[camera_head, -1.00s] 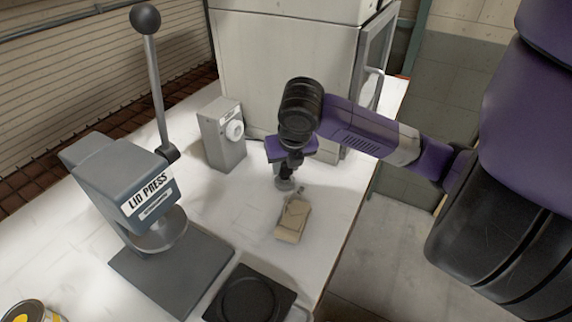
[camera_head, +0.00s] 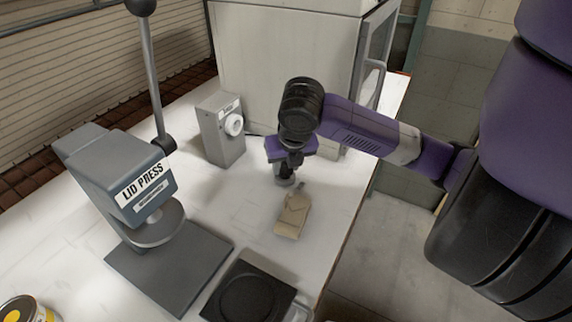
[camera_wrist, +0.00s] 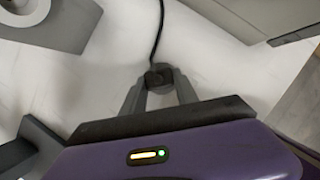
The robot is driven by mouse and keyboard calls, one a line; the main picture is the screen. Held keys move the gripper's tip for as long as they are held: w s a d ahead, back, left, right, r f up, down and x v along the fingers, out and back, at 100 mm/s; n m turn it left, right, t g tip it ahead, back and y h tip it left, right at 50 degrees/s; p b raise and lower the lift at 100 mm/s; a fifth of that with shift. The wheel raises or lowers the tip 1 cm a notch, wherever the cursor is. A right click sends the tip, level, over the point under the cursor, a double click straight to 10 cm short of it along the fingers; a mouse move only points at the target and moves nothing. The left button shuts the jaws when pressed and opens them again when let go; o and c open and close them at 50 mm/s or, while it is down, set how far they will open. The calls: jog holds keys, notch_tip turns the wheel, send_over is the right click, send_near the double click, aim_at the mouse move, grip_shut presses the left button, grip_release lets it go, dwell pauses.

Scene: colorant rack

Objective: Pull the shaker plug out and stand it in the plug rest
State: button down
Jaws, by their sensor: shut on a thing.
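My gripper (camera_head: 286,180) points down over the white bench, in front of the large pale cabinet. In the wrist view its two grey fingers (camera_wrist: 158,84) are shut on a small black plug (camera_wrist: 157,75), with a black cable (camera_wrist: 158,35) running away from it. In the head view my wrist and fingers hide the plug. I cannot tell whether the plug touches anything beneath it. A tan block (camera_head: 292,217) lies on the bench just nearer than my gripper. I cannot tell for sure whether it is the plug rest.
A grey box with a white dial (camera_head: 222,128) stands left of my gripper. The pale cabinet (camera_head: 285,60) stands behind. The lid press (camera_head: 130,185) is at the left, and a black square plate (camera_head: 248,290) is at the front. The bench's right edge is close to the tan block.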

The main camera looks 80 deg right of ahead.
jog(key=shift+f, duration=0.3)
jog(key=c, duration=0.9)
grip_release()
jog(key=shift+o, duration=0.2)
jog(key=shift+r, duration=0.1)
jog(key=v, duration=0.7)
jog(key=shift+r, duration=0.35)
jog(key=shift+s, duration=0.1)
